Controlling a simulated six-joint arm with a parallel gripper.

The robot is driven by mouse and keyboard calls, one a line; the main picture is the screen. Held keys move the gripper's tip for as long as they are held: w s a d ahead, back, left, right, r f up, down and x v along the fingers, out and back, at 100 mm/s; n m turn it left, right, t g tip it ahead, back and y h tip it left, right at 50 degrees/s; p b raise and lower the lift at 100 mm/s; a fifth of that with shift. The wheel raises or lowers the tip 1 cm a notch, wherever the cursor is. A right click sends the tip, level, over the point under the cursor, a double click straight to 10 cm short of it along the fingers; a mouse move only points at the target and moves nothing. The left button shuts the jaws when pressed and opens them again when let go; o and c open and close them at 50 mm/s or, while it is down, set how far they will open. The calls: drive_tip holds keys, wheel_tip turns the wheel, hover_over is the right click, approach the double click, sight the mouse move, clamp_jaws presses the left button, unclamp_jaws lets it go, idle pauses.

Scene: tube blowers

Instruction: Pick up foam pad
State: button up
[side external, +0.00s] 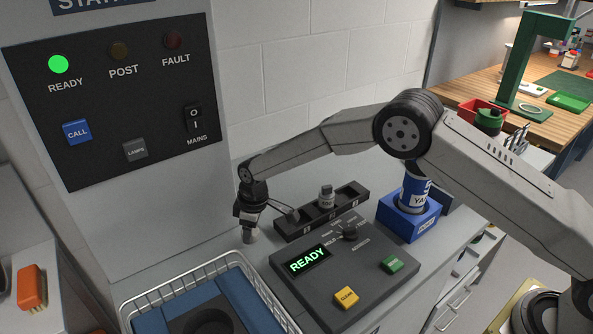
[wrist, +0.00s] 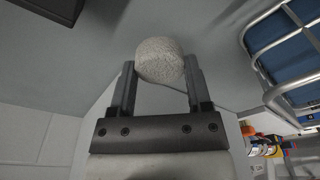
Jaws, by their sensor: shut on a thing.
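The foam pad (wrist: 159,60) is a pale grey, speckled, rounded piece in the wrist view. My gripper (side external: 250,218) is shut on it, with one finger on each side. In the side view the pad (side external: 249,237) shows as a small grey end below the fingers. It is over the grey counter, left of the dark slotted rack. I cannot tell whether its lower end touches the counter.
The dark rack (side external: 291,226) holds a small grey cylinder (side external: 326,197). A control box (side external: 318,290) with a READY display is in front. A wire basket (side external: 178,281) with blue lining stands front left. A blue holder (side external: 409,222) carries a blue can. A switch panel (side external: 110,95) rises behind.

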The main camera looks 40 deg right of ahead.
drive_tip(key=s+d+r, duration=0.4)
drive_tip(key=s+r, duration=0.6)
drive_tip(key=s, duration=0.3)
drive_tip(key=shift+s+r, duration=0.2)
drive_tip(key=shift+r, duration=0.05)
drive_tip(key=shift+d, duration=0.1)
idle(0.5)
